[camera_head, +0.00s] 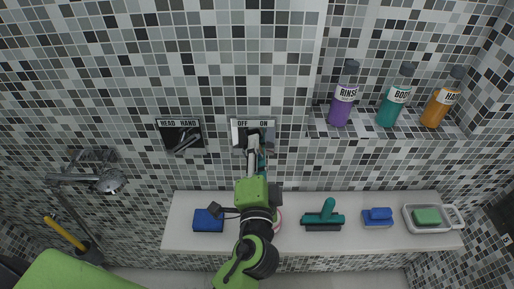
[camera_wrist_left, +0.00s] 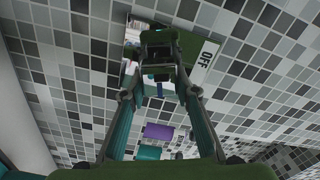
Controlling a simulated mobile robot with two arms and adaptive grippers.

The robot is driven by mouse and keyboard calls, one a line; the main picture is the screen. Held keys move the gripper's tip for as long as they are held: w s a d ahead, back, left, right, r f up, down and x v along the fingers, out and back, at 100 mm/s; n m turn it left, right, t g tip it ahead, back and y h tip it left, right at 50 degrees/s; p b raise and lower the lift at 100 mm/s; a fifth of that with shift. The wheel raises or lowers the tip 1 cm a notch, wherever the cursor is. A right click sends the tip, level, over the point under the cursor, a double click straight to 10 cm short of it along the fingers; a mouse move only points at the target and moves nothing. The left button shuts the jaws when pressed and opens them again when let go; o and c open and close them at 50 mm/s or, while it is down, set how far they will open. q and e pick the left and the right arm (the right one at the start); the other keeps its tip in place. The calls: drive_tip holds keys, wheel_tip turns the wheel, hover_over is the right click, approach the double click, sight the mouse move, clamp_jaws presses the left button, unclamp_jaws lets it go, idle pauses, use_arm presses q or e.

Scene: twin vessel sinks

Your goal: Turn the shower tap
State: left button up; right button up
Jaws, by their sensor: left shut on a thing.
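The shower tap's OFF/ON plate (camera_head: 239,137) is a mirror-like panel on the tiled wall, labelled OFF at its left and ON at its right. My left gripper (camera_head: 254,142) reaches up to the middle of this plate and covers most of its handle. In the left wrist view, the left gripper (camera_wrist_left: 160,88) is shut on the dark tap handle (camera_wrist_left: 158,52), in front of the plate with the OFF label (camera_wrist_left: 205,54). The handle's exact angle is hard to tell. My right gripper is not in view.
A HEAD/HAND plate with a lever (camera_head: 182,137) is to the left. A shower head (camera_head: 110,181) is further left. Purple (camera_head: 343,95), teal (camera_head: 394,98) and orange (camera_head: 441,100) bottles stand on a ledge at right. A white bench (camera_head: 350,236) below holds several items.

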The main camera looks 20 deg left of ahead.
use_arm(q)
drive_tip(key=shift+m, duration=0.5)
drive_tip(key=shift+r, duration=0.1)
drive_tip(key=o, duration=1.1)
drive_tip(key=shift+w, duration=0.1)
drive_tip(key=v, duration=1.2)
